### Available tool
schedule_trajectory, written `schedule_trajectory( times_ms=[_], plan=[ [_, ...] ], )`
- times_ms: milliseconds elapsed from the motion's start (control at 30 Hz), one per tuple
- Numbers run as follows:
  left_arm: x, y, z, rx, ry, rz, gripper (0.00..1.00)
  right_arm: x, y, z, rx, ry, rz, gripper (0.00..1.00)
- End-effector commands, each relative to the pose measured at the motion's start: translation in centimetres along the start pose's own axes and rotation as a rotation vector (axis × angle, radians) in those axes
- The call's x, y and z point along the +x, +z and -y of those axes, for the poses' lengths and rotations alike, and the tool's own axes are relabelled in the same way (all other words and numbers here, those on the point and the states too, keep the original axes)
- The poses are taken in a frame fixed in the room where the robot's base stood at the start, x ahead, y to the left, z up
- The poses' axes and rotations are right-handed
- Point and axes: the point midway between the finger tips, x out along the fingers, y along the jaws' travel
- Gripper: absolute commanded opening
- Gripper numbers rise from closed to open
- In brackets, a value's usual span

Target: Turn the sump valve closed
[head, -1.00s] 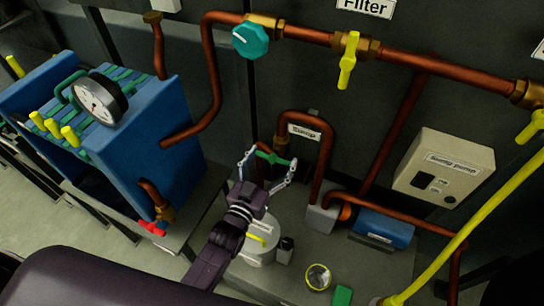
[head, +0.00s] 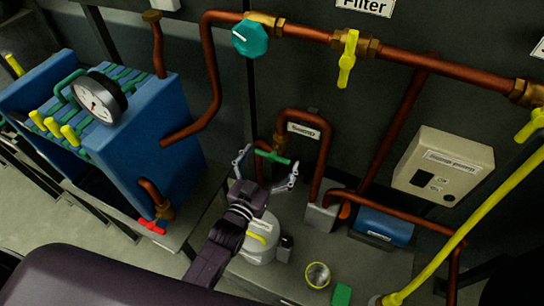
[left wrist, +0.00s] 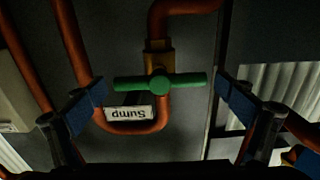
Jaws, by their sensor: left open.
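The sump valve has a green bar handle (head: 272,157) on a copper pipe, below the white "Sump" label (head: 304,130). In the left wrist view the green handle (left wrist: 160,84) lies level across the picture, with its brass body behind it and the upside-down label (left wrist: 128,114) near it. My left gripper (head: 266,166) is open, with one finger off each end of the handle. In the left wrist view its blue-padded fingers (left wrist: 160,106) stand apart on both sides, with a gap to each handle end. My right gripper is not in view.
A blue filter press with a gauge (head: 98,98) stands at the left. A pump control box (head: 444,166) and blue pump (head: 384,227) are at the right. A pale canister (head: 261,240) and a small cup (head: 318,275) stand below.

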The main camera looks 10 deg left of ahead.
Motion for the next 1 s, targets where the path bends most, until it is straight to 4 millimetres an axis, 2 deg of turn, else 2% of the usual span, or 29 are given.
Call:
schedule_trajectory(
  times_ms=[167,267,700,800,1000],
  plan=[
    [-0.3,0.0,0.0,-0.001,0.0,0.001,0.97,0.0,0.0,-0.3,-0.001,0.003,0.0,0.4],
    [-1.2,0.1,0.0,-0.002,0.0,0.001,0.97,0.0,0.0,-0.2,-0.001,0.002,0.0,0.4],
    [-9.2,0.1,0.0,-0.001,0.0,0.003,0.97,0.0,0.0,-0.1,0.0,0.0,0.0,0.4],
    [-10.6,0.1,0.0,0.0,0.0,0.003,0.97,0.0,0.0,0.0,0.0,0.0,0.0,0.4],
    [-11.9,0.0,0.0,0.0,0.0,0.0,0.97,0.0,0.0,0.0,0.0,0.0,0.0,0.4]
  ],
)
